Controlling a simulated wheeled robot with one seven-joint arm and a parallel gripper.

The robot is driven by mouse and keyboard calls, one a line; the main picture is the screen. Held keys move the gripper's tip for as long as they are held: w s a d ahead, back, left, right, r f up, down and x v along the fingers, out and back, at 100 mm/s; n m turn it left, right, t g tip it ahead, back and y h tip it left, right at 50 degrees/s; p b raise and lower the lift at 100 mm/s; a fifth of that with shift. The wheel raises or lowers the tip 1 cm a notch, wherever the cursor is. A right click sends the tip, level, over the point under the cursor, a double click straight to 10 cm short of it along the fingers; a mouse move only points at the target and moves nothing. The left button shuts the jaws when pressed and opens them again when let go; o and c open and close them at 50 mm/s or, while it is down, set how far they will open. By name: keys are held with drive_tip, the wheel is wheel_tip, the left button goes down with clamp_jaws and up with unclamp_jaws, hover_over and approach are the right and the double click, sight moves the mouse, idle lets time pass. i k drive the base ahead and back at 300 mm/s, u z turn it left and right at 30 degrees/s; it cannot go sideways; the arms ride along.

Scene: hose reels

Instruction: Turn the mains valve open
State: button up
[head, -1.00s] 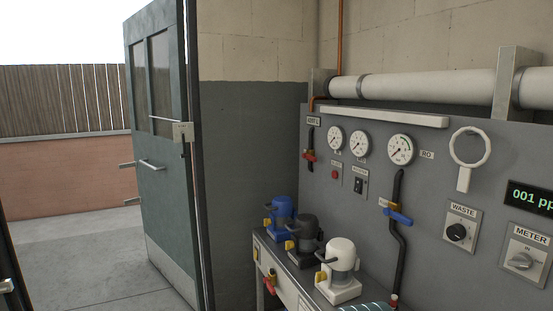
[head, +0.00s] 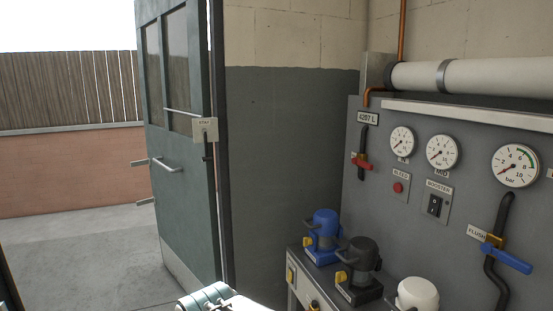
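A valve with a red lever (head: 361,162) sits on a short dark pipe at the left end of the grey wall panel (head: 385,220), below a small display reading about 4297 L (head: 367,118). A copper pipe (head: 401,35) comes down the wall above it. No label reading mains is legible, so I cannot tell for sure that this is the mains valve. The lever lies roughly across its pipe. A blue-lever valve (head: 507,255) marked FLUSH is at the right. Part of my arm shows at the bottom edge; my gripper is not in view.
Blue (head: 324,228), black (head: 359,262) and white (head: 418,293) pump-like units stand on a bench below the panel. Gauges, a red BLEED button (head: 398,187) and a BOOSTER switch (head: 435,205) are on the panel. A green door (head: 180,150) stands open at left, with clear floor beyond.

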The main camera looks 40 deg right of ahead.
sight(369, 167)
drive_tip(key=z, duration=0.4)
drive_tip(key=i, duration=1)
drive_tip(key=z, duration=1.25)
drive_tip(key=i, duration=0.4)
drive_tip(key=z, duration=0.35)
